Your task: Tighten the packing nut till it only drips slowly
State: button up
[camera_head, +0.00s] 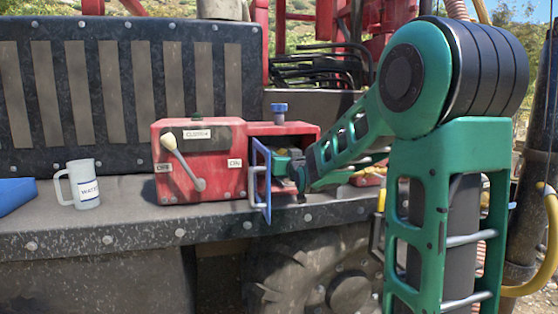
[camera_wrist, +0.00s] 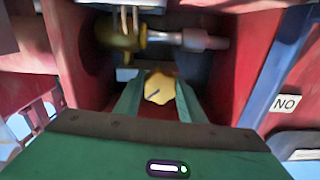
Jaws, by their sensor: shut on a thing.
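In the wrist view a yellow lobed nut (camera_wrist: 159,87), apparently the packing nut, sits between the two green fingers of my gripper (camera_wrist: 158,96). It has a short dark line on its face. My gripper is shut on it. Above it a brass fitting (camera_wrist: 122,37) meets a pale shaft (camera_wrist: 195,40) running right. In the head view my gripper (camera_head: 296,174) reaches into the open right compartment of the red box (camera_head: 205,178), and the nut is hidden there. I cannot make out any drip or water flow.
A blue-framed door (camera_head: 261,180) stands open at the compartment's left side. A lever (camera_head: 183,160) is on the box front between OFF and ON labels. A blue knob (camera_head: 279,112) stands on top. A white WATER jug (camera_head: 80,184) stands left on the ledge (camera_head: 125,215).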

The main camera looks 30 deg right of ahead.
jog(key=m, duration=0.4)
jog(key=shift+a+m, duration=0.1)
jog(key=shift+m, duration=0.2)
dwell(0.3)
jog(key=o, duration=1)
jog(key=shift+o, duration=0.2)
jog(key=shift+s, duration=0.1)
jog(key=v, duration=1)
jog(key=shift+s, duration=0.2)
jog(key=shift+a, duration=0.1)
